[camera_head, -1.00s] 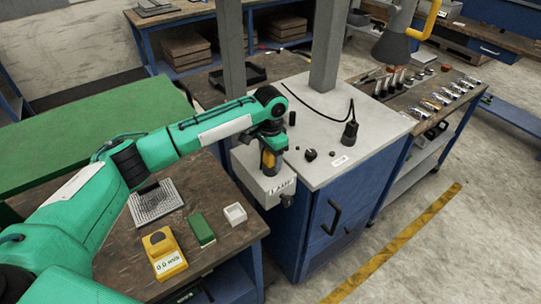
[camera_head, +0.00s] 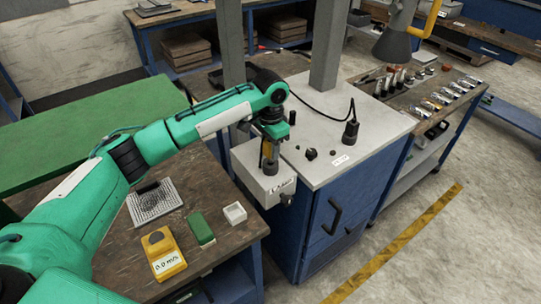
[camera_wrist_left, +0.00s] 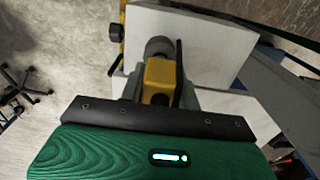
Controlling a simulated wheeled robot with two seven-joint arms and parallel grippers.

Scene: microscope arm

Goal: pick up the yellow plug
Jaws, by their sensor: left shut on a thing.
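The yellow plug (camera_wrist_left: 159,80) is between the fingers of my left gripper in the left wrist view, with a grey round part beyond it. In the head view the plug (camera_head: 267,150) shows as a small yellow patch under my left gripper (camera_head: 268,155), above the white box labelled LAMP (camera_head: 262,182). My left gripper is shut on the plug, pointing down. I cannot tell whether the plug's lower end still touches the box. My right gripper is not in view.
A grey-topped blue cabinet (camera_head: 330,160) with a black cable and small knobs stands right of the box. A yellow meter (camera_head: 163,254), a green block (camera_head: 200,229) and a white tray (camera_head: 234,213) lie on the wooden bench. A grey post (camera_head: 325,45) rises behind.

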